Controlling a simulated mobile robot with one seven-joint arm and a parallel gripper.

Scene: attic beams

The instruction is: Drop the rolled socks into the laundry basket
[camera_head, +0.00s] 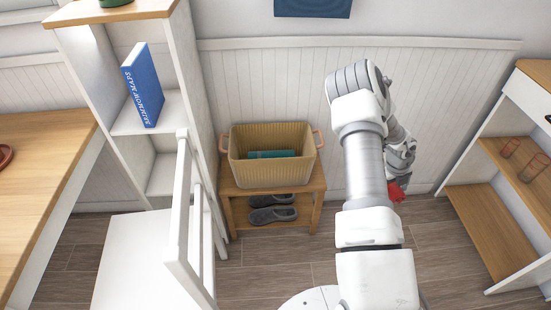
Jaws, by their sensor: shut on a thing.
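The laundry basket (268,177) is a tan ribbed bin with pinkish handles. It stands upright on a small wooden bench, and a teal item (271,154) lies inside it. My gripper (399,178) is to the right of the basket, beyond my forearm and partly hidden by it. It points down and is shut on a small red thing (397,191), which looks like the rolled socks; only part of it shows. The red thing is apart from the basket.
Grey shoes (272,214) rest on the lower shelf of the wooden bench (230,190). A white chair (140,265) and a white shelf unit with a blue book (143,85) stand left. A shelf with glasses (533,167) stands right. Floor (440,235) is clear between.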

